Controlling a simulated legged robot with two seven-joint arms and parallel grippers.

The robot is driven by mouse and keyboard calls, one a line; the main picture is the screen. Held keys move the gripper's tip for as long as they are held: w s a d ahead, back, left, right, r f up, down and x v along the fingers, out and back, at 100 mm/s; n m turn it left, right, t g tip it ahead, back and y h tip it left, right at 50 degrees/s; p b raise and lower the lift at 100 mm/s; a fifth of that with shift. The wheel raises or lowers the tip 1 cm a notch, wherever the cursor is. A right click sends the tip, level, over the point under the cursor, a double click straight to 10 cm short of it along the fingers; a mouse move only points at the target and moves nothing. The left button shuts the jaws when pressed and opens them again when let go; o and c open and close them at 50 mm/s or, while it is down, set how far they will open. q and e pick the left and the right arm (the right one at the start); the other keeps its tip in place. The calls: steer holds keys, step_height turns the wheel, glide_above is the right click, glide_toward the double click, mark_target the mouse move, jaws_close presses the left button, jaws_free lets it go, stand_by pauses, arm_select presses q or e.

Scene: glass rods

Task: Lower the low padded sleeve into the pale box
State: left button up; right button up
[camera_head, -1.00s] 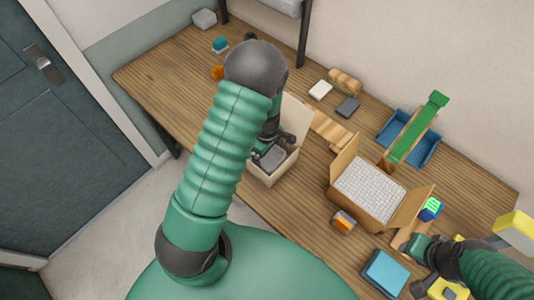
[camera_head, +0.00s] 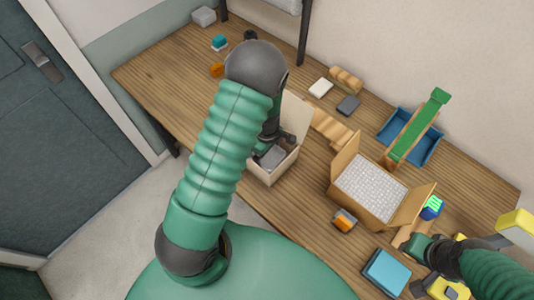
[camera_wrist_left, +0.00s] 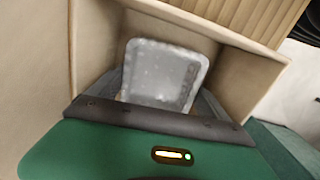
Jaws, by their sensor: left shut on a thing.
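The pale box (camera_head: 290,164) stands open near the table's front edge, left of the middle, with a raised flap or lid at its back. My left gripper (camera_head: 265,152) reaches down into its opening, mostly hidden by my arm. It is shut on the low padded sleeve (camera_head: 273,157), a grey rounded piece. In the left wrist view the sleeve (camera_wrist_left: 163,75) lies between the dark fingers, inside the box walls (camera_wrist_left: 250,82). Its underside and any contact with the box floor are hidden. My right gripper (camera_head: 415,243) is at the right by a tan piece; its jaws are too small to read.
An open cardboard box (camera_head: 370,190) with pale filling stands to the right. A blue tray (camera_head: 428,150) with a green-topped ramp is behind it. A teal box (camera_head: 386,272) and an orange-grey block (camera_head: 344,220) lie at the front. The table's left part is mostly clear.

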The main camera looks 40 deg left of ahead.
mark_target(267, 158)
arm_select(q)
steer(key=o, duration=1.1)
step_height(267, 158, up, 17)
steer(key=s+d+m+t, duration=0.2)
steer(key=s+d+m, duration=0.5)
steer(key=m, duration=1.1)
steer(key=d, duration=0.3)
steer(key=shift+s+f+t+b, duration=0.3)
steer(key=shift+s+f+b, duration=0.05)
steer(key=shift+s+b, duration=0.05)
